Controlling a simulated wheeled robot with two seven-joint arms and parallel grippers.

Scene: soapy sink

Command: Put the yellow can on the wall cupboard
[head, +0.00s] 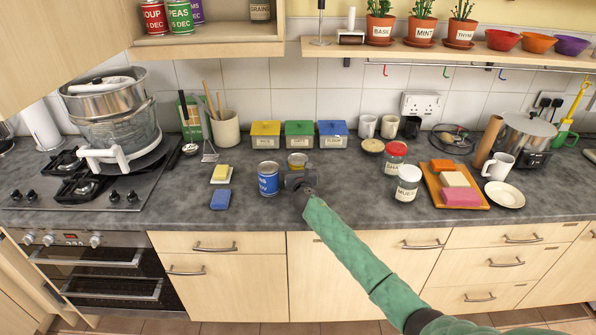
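A can with a yellowish label (297,159) stands on the worktop just behind my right gripper, and its lower part is hidden by the gripper. My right gripper (299,178) is in front of it, reaching in from the lower right. Its fingers are hidden, so I cannot tell whether they are open or touch the can. The open wall cupboard (205,37) is at the upper left, with a red soup can (154,17), a green peas can (180,16), a purple can (197,11) and a grain jar (260,10). My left gripper is out of view.
A blue can (268,179) stands close to the left of my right gripper. Yellow, green and blue boxes (299,135) stand along the wall behind. Jars (407,184) and an orange tray (457,201) are to the right. The cupboard floor has free room between the cans and grain jar.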

